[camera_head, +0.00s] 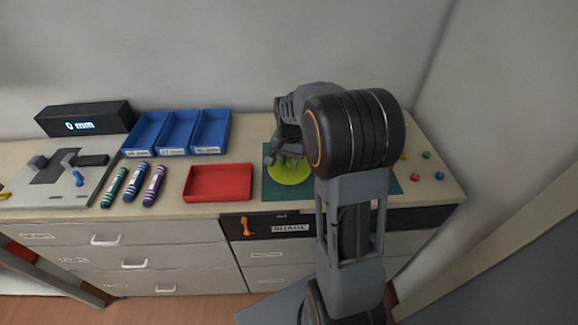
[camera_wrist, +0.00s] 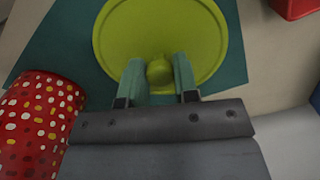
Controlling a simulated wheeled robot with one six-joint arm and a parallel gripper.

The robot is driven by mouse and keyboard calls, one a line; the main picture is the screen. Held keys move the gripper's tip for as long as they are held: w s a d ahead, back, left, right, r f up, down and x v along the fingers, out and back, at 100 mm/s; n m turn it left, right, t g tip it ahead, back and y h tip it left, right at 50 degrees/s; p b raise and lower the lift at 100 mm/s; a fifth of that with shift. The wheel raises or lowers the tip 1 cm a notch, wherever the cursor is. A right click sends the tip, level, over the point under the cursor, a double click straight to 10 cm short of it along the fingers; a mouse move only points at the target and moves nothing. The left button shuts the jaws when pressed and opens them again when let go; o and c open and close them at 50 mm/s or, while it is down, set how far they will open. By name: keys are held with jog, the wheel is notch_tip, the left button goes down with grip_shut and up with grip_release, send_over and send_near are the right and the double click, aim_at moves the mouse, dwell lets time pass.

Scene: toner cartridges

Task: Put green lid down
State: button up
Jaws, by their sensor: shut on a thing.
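The green lid (camera_wrist: 120,42) is a round yellow-green disc with a raised rim and a round knob (camera_wrist: 159,72) in its middle. My gripper (camera_wrist: 160,78) is shut on the knob, one finger on each side. In the head view the lid (camera_head: 290,174) shows over the teal mat (camera_head: 272,192), partly hidden behind my gripper (camera_head: 272,158) and arm. The mat also shows under the lid in the wrist view (camera_wrist: 60,40). I cannot tell whether the lid touches the mat.
A red spotted container (camera_wrist: 38,125) stands close to the lid in the wrist view. A red tray (camera_head: 218,184) lies left of the mat. Blue bins (camera_head: 178,134), three striped cylinders (camera_head: 133,183) and a black display box (camera_head: 85,119) stand further left. Small coloured pieces (camera_head: 426,183) lie at the right.

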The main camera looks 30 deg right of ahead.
aim_at(289, 166)
jog(key=shift+w+f, duration=0.1)
jog(key=shift+f, duration=1.55)
jog(key=shift+f, duration=0.15)
jog(key=o, duration=0.9)
notch_tip(289, 166, up, 12)
jog(key=shift+f, duration=0.1)
jog(key=s+a+n+t, duration=0.1)
jog(key=s+a+n, duration=0.2)
jog(key=s, duration=0.2)
jog(key=s+a+n+t, duration=0.1)
jog(key=s+a+n, duration=0.2)
jog(key=s, duration=0.3)
jog(key=s+a+n+t, duration=0.2)
jog(key=s+a+n, duration=0.1)
jog(key=s, duration=0.2)
jog(key=shift+s+a, duration=0.3)
jog(key=shift+s, duration=0.05)
